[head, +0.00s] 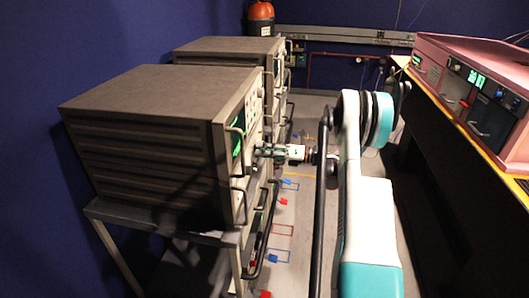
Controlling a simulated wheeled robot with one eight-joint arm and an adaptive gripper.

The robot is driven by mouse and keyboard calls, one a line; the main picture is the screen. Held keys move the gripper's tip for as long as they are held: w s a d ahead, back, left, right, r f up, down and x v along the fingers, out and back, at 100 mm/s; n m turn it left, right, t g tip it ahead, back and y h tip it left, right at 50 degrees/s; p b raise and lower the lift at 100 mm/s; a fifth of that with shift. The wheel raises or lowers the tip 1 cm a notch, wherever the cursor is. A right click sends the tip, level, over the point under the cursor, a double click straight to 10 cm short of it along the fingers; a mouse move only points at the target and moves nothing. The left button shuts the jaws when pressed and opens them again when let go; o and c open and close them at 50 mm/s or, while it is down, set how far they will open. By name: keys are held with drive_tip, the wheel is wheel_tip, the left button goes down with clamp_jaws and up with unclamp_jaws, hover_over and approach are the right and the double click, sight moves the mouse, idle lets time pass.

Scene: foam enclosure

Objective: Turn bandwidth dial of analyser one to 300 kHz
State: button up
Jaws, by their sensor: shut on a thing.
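The nearer analyser (160,140) is a large grey-brown box on a metal rack at the left, with its front panel facing right and seen at a steep slant. A green screen (238,145) shows on that panel. My gripper (262,151) is at the panel, just right of the screen, reached from the right by my white and teal arm. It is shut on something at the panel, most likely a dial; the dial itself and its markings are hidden. I cannot tell which analyser is number one or read the dial setting.
A second analyser (230,48) stands behind the nearer one. Handles (240,205) stick out from the panel edge. A pink unit (475,85) with green displays sits on a bench at the right. Floor (305,215) with red and blue marks shows between rack and bench.

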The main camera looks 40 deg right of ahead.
drive_tip(key=shift+m, duration=1.1)
drive_tip(key=o, duration=1.1)
drive_tip(key=shift+c, duration=0.2)
drive_tip(key=shift+d, duration=0.1)
drive_tip(key=v, duration=1.1)
drive_tip(key=shift+s+d, duration=0.25)
drive_tip(key=shift+s, duration=0.1)
